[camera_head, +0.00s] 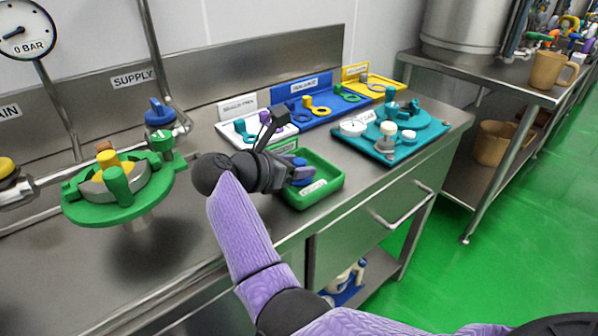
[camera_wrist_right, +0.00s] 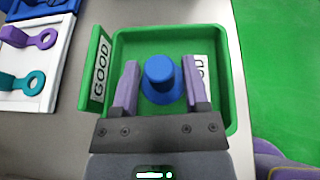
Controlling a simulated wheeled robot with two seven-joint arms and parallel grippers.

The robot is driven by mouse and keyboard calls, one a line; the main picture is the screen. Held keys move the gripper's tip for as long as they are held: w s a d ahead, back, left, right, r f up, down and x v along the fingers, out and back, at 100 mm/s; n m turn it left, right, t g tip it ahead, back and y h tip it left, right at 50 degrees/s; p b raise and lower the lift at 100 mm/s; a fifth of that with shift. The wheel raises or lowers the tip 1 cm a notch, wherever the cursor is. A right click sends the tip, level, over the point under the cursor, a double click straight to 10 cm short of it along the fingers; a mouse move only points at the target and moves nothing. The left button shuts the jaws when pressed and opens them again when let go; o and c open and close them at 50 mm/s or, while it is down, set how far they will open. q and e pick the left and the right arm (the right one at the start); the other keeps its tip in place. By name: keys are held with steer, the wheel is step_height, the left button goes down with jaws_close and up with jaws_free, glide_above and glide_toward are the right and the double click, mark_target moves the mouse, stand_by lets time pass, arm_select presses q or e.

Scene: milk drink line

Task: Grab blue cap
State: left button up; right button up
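The blue cap (camera_wrist_right: 160,72) is a round knob on a wider brim. It stands in a green tray (camera_wrist_right: 218,110) labelled GOOD. My right gripper (camera_wrist_right: 161,84) is open, with one purple finger on each side of the cap; I cannot tell whether either touches it. In the head view the right gripper (camera_head: 300,174) reaches into the green tray (camera_head: 335,184) from the left, and the blue cap (camera_head: 299,163) shows partly behind the fingers. My left gripper is not in view.
Behind the tray are white (camera_head: 226,129), blue (camera_head: 361,101) and yellow (camera_head: 396,84) boards with tools. A teal fixture board (camera_head: 425,139) stands to the right. A green flange (camera_head: 140,206) on a pipe is at the left. The steel counter's front left is clear.

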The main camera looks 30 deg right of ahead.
jaws_close()
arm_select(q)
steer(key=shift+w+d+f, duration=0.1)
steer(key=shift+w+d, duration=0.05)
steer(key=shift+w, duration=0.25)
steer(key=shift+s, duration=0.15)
